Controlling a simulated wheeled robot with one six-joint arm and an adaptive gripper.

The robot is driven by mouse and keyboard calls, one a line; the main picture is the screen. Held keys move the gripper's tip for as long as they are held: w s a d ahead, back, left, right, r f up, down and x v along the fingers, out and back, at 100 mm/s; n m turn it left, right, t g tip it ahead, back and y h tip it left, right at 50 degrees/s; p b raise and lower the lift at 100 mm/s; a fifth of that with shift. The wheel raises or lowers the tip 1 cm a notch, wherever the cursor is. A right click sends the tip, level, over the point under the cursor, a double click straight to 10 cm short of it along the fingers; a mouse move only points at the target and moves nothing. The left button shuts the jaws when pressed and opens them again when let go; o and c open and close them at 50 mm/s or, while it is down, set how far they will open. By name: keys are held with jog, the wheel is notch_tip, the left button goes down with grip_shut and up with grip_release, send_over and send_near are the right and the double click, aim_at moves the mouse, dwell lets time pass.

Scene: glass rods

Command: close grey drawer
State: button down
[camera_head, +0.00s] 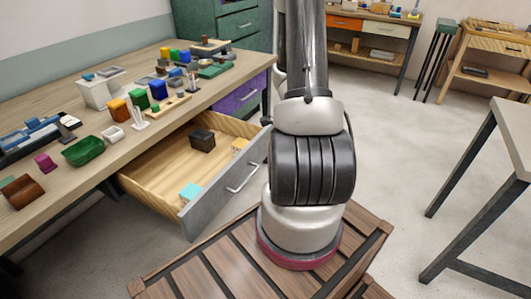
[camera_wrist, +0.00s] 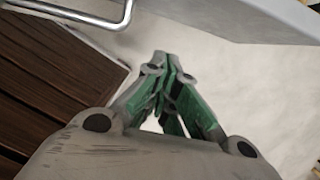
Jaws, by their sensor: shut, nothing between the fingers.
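The grey drawer (camera_head: 229,187) is pulled out from under the workbench in the head view. It has a silver bar handle (camera_head: 242,177) on its grey front and a pale wooden inside. A dark brown block, a yellow block and a turquoise block lie in it. In the wrist view, the handle (camera_wrist: 85,20) shows at the upper left and the drawer's grey front (camera_wrist: 250,15) at the upper right. My gripper (camera_wrist: 168,62) has green-sided fingers, shut and empty, a little apart from the handle in the picture. In the head view my gripper is hidden behind my arm.
The wooden workbench (camera_head: 60,95) carries blocks, a green bowl (camera_head: 83,151) and other small items. A purple drawer (camera_head: 240,95) sits beyond the grey one. A table (camera_head: 515,125) stands at the right. The floor between is clear.

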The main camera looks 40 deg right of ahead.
jog(key=w, duration=0.1)
jog(key=w+a+f, duration=0.1)
jog(key=w, duration=0.2)
jog(key=shift+a+f, duration=0.25)
jog(key=shift+f, duration=0.05)
jog(key=shift+w, duration=0.2)
